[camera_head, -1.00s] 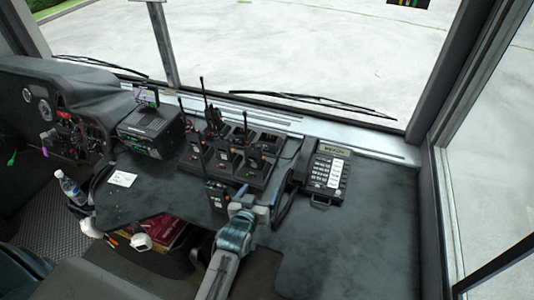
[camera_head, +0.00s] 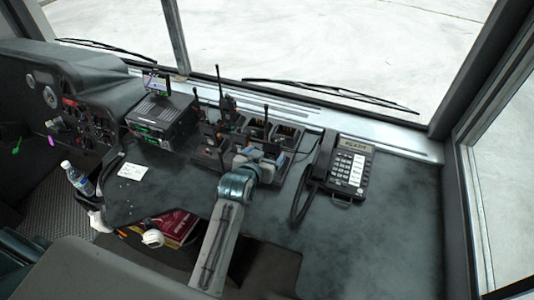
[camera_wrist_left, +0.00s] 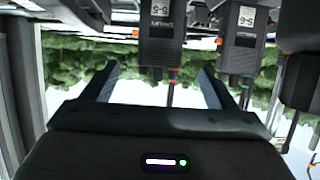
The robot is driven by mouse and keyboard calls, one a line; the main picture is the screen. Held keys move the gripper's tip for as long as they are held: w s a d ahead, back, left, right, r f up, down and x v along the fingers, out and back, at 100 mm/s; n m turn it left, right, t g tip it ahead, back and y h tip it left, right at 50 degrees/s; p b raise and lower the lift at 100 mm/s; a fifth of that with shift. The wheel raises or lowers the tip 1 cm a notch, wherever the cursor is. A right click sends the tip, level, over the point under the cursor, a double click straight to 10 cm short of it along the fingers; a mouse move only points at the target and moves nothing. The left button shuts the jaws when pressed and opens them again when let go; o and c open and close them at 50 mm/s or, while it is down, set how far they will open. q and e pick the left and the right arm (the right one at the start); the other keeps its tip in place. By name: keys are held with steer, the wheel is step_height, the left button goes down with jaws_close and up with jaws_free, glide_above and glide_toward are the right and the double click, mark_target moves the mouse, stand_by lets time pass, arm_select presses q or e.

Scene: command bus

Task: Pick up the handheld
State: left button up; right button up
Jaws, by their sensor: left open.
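Several black handheld radios with antennas, one of them a tall handheld (camera_head: 228,105), stand in a charger rack (camera_head: 287,133) on the dashboard. My left gripper (camera_head: 262,158) is at the front of the rack and hides part of it. In the left wrist view, which looks upside down, the open fingers (camera_wrist_left: 158,72) point toward the radios. A handheld labelled in white (camera_wrist_left: 160,42) lies in line with the gap between them, and a second handheld (camera_wrist_left: 240,48) is beyond the right finger. I cannot tell whether a finger touches one. My right gripper is not in view.
A desk phone (camera_head: 347,168) with a coiled cord stands right of the rack. A radio unit with a small screen (camera_head: 160,115) is at the left, near a white card (camera_head: 131,171) and a water bottle (camera_head: 78,180). The dashboard at the front right is bare.

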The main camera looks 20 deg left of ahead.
mark_target(272, 147)
arm_select(q)
steer(key=x, duration=0.2)
steer(key=shift+w+d+f, duration=0.1)
steer(key=shift+w+d, duration=0.15)
steer(key=shift+w, duration=0.05)
steer(key=shift+w+a+f+p, duration=0.15)
steer(key=shift+w+a+p, duration=0.15)
steer(key=shift+p, duration=0.05)
steer(key=shift+w+p, duration=0.3)
steer(key=p+x, duration=0.1)
steer(key=x, duration=0.2)
steer(key=shift+w+d+f, duration=0.15)
steer(key=shift+d, duration=0.1)
steer(key=shift+w+a+f+p, duration=0.15)
steer(key=shift+w+f+p, duration=0.15)
steer(key=shift+w, duration=0.15)
steer(key=c, duration=1.1)
